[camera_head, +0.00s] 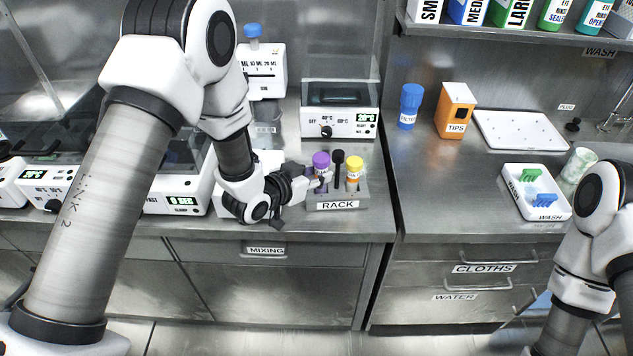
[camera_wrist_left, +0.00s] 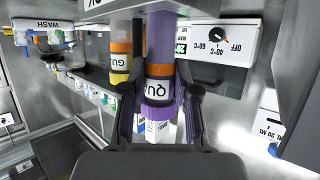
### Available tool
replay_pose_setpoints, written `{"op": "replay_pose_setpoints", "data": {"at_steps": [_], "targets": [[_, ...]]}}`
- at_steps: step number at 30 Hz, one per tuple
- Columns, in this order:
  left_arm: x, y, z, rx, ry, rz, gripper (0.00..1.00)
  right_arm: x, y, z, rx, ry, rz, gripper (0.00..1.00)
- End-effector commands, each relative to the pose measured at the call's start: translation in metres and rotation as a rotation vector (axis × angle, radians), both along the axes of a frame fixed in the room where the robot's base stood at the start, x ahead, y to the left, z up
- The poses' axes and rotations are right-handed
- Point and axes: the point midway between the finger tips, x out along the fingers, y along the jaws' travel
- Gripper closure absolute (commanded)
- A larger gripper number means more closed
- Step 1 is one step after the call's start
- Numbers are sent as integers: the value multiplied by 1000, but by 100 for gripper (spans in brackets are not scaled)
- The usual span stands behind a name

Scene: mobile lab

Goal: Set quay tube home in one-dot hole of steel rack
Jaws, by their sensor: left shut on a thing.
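The purple-capped tube (camera_head: 321,160) is held upright in my left gripper (camera_head: 318,181) at the left end of the steel rack (camera_head: 338,205). In the left wrist view, upside down, this tube (camera_wrist_left: 159,45) stands between the fingers, its label starting with letters like "QU". Its lower end runs toward the rack; I cannot tell how deep it sits. A yellow-capped tube (camera_head: 353,172) stands in the rack's right part and shows beside the held tube in the left wrist view (camera_wrist_left: 120,62). The hole marks are hidden or too small. My right gripper is out of view.
A black upright thing (camera_head: 338,163) stands between the two tubes. A heater box (camera_head: 340,122) with a dial is behind the rack. White devices (camera_head: 175,195) stand left. A blue filter bottle (camera_head: 410,106) and an orange tips box (camera_head: 455,110) are right, with clear bench in front.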

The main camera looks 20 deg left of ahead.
Motion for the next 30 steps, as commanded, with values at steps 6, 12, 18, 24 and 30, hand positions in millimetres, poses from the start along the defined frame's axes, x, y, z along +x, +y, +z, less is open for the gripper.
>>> {"op": "replay_pose_setpoints", "data": {"at_steps": [6, 12, 18, 24, 30], "targets": [[0, 0, -14, 0, 0, 0, 100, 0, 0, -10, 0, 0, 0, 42], [0, 0, -16, 0, 0, 0, 60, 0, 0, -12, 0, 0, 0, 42], [0, 0, -16, 0, 0, 0, 45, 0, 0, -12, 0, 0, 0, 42], [-1, 1, -12, 0, 0, 1, 45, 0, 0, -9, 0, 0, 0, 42], [-31, 15, -1, -4, 0, 5, 45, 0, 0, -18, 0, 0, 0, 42]]}}
